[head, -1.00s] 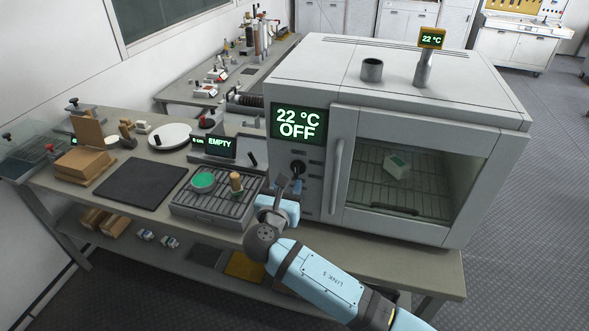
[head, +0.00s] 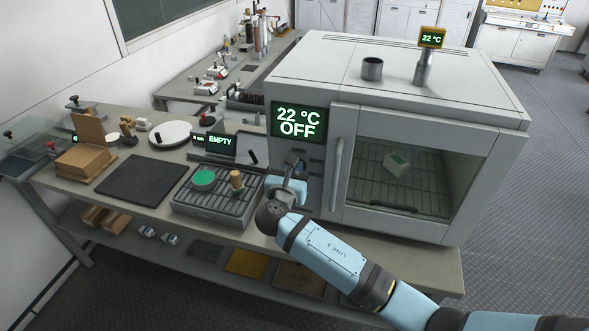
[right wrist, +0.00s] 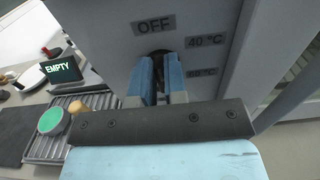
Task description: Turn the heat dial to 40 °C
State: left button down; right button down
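The heat dial (right wrist: 158,54) is a dark knob on the oven's front panel, mostly hidden by my right gripper. Labels OFF (right wrist: 154,26), 40 °C (right wrist: 204,41) and a lower one that looks like 60 °C (right wrist: 201,71) sit around it. The oven display (head: 297,121) reads 22 °C OFF. My right gripper (head: 296,172) is at the panel in front of the dial. In the right wrist view its blue fingers (right wrist: 159,72) stand apart with a narrow gap, the dial showing between and behind their tips. Contact with the dial cannot be told. My left gripper is not in view.
The oven (head: 400,75) has a closed glass door with a handle (head: 336,175) just right of the panel. A slatted rack (head: 212,207) with a green disc (head: 204,181) and a wooden-topped item (head: 237,181) stands left of my gripper. A display (head: 220,141) reads EMPTY.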

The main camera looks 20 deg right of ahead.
jog(key=shift+m, duration=0.3)
jog(key=shift+s+d+f+m+b, duration=0.2)
jog(key=shift+m+b, duration=0.8)
jog(key=shift+m, duration=0.85)
jog(key=shift+s+d+f+m+b, duration=0.15)
jog(key=shift+m+b, duration=0.8)
jog(key=shift+m, duration=0.85)
jog(key=shift+s+d+f+m+b, duration=0.1)
jog(key=shift+d+f+m+b, duration=0.1)
jog(key=shift+m+b, duration=1.25)
jog(key=shift+r+m+p, duration=0.1)
jog(key=shift+m+p, duration=0.3)
jog(key=shift+m, duration=0.2)
jog(key=c, duration=1.2)
grip_release()
jog(key=shift+o, duration=0.2)
